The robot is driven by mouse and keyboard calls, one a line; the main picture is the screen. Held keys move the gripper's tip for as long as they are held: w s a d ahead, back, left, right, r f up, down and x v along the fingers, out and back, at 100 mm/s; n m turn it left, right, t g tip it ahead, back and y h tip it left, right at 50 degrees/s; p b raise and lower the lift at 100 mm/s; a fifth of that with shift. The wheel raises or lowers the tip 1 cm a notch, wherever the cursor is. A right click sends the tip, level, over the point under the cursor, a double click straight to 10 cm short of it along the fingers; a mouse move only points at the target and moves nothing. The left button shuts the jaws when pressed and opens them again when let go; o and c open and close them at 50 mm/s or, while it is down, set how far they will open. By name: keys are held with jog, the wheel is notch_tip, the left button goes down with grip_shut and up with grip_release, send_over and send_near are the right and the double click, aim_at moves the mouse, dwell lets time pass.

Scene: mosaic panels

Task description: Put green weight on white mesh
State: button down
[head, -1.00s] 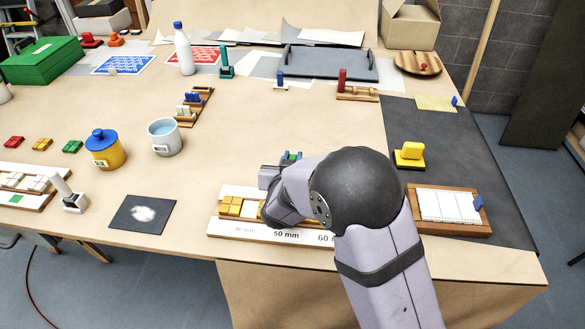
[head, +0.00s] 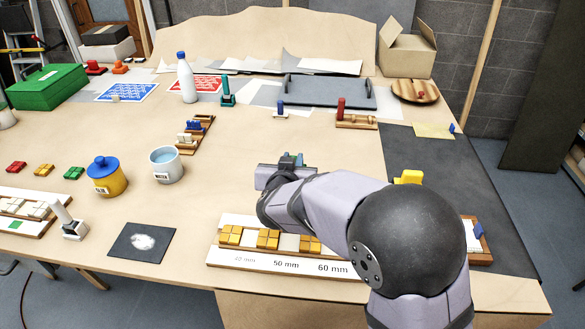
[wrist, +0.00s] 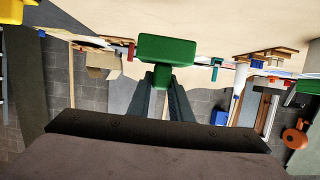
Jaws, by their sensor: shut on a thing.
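My gripper (wrist: 165,85) is shut on the green weight (wrist: 167,48), which shows as a green block with a stem between the fingers in the wrist view. In the head view my gripper (head: 285,172) is above the middle of the table, with a little green (head: 290,160) showing at it. A white panel in a wooden frame with a blue tab (head: 467,243) lies at the right, mostly hidden behind my arm. Whether it is the white mesh I cannot tell.
A tile board (head: 290,262) with several yellow tile groups lies at the front. A yellow weight (head: 410,177) stands on the dark mat (head: 420,150), partly hidden. A water cup (head: 166,168) and a glue pot (head: 107,180) stand left.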

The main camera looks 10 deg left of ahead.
jog(key=shift+r, duration=0.35)
